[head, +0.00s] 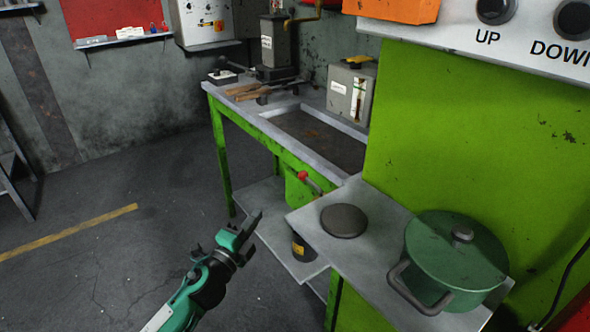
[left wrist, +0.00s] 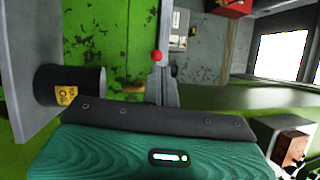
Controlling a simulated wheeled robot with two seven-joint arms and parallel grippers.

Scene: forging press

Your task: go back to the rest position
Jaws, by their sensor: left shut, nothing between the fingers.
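My left gripper (head: 246,232) is in the lower middle of the head view, on a green arm coming in from the bottom left. It is shut with nothing in it. It is in the air over the floor, left of the small shelf, apart from everything on it. In the left wrist view the gripper's dark fingers (left wrist: 160,118) lie across the picture below a red-tipped lever. My right gripper is not in view.
A grey shelf (head: 320,236) holds a dark round disc (head: 344,220) and a green lidded pot (head: 455,262). Behind stands a green workbench (head: 246,122) with tools. A red-knobbed lever (head: 304,176) sticks out near the shelf. The floor (head: 120,185) at left is clear.

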